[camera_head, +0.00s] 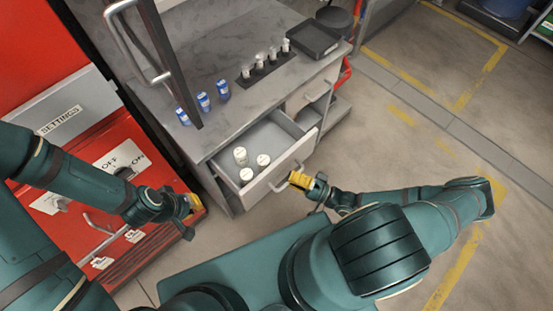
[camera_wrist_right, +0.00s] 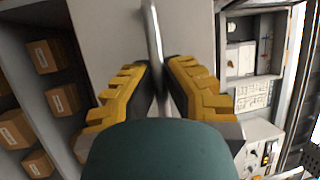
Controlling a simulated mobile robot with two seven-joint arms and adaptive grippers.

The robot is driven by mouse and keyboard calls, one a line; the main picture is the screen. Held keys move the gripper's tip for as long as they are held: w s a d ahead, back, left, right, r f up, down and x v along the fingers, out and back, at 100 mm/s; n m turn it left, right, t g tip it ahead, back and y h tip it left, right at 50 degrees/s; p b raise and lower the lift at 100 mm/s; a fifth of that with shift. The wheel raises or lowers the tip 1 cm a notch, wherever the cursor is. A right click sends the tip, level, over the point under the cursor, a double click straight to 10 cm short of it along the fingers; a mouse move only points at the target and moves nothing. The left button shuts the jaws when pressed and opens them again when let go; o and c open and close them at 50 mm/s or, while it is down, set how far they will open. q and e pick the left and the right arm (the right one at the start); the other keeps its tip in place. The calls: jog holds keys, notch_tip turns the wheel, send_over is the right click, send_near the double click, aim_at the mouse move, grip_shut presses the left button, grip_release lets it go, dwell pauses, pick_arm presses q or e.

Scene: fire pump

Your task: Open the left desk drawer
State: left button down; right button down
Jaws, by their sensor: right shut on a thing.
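The left desk drawer (camera_head: 252,198) stands pulled out of the grey desk, and its inside shows. Several white round-topped containers (camera_head: 246,174) stand in its near-left part. My right gripper (camera_head: 299,180) is at the front of this drawer, shut on its handle. In the right wrist view the metal handle bar (camera_wrist_right: 153,40) runs between the yellow fingers of the right gripper (camera_wrist_right: 163,88). My left gripper (camera_head: 191,203) is left of the drawer, apart from it, in front of the red cabinet. Its fingers are too small to judge.
The right desk drawer (camera_head: 309,95) looks closed. On the desktop (camera_head: 235,55) are blue cans (camera_head: 204,102), a rack of small vials (camera_head: 265,66) and a black tray (camera_head: 314,38). A red cabinet (camera_head: 90,165) stands left. Cardboard boxes (camera_wrist_right: 44,56) show in the wrist view.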

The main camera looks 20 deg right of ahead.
jog(key=s+d, duration=0.2)
jog(key=s, duration=0.5)
jog(key=shift+d+p, duration=0.25)
jog(key=shift+p, duration=0.1)
jog(key=c, duration=1)
grip_release()
jog(key=v, duration=1.2)
